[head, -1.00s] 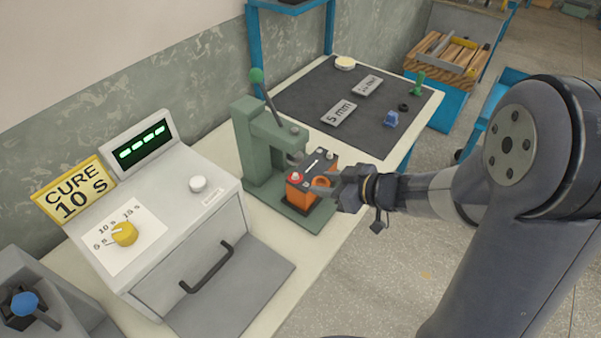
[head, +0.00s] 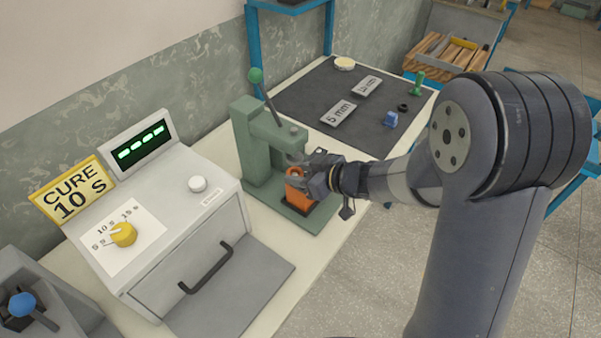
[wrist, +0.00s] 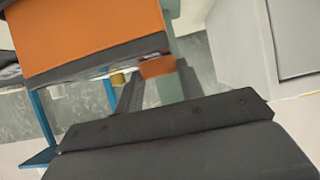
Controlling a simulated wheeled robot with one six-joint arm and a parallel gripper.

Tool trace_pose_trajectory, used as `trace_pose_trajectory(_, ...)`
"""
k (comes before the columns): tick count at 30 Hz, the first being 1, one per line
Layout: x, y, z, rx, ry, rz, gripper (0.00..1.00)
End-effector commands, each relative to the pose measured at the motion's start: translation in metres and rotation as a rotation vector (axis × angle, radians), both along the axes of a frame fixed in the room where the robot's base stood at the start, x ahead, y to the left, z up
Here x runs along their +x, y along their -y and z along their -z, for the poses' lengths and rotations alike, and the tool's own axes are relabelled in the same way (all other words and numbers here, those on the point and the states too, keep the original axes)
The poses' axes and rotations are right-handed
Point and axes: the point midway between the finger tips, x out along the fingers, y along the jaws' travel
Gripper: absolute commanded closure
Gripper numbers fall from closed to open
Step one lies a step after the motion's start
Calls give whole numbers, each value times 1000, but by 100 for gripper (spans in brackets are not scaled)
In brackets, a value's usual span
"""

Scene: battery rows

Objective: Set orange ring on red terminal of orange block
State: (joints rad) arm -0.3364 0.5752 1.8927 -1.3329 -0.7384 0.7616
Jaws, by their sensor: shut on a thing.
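The orange block (head: 297,199) stands on the base of the green press in the head view; my gripper hides much of its top. Its orange side fills the upper left of the wrist view (wrist: 90,35). My gripper (head: 306,174) is shut on the orange ring (head: 293,171), which is at the block's near-left top corner, where the red terminal stood visible before. The red terminal is hidden now. In the wrist view the ring (wrist: 157,67) shows between my gripper's dark fingers (wrist: 157,80). I cannot tell whether the ring is around the terminal or just above it.
The green press (head: 250,140) rises close behind the block. A grey curing box (head: 185,230) stands to the left. A dark mat (head: 300,100) behind carries 5 mm plate (head: 338,113), a blue piece (head: 391,119) and a green piece (head: 419,82).

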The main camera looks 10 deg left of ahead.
Motion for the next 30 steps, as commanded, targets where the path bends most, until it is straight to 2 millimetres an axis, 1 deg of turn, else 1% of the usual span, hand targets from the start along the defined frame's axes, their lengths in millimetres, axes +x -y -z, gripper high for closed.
trace_pose_trajectory(2,0,0,4,-1,-1,0,84)
trace_pose_trajectory(3,0,0,3,-1,0,0,61)
trace_pose_trajectory(10,0,0,3,-1,0,0,42)
trace_pose_trajectory(17,0,0,2,0,0,0,41)
trace_pose_trajectory(20,0,1,-3,0,0,1,41)
trace_pose_trajectory(23,-4,13,-9,0,1,2,41)
trace_pose_trajectory(30,-21,55,-35,0,2,6,41)
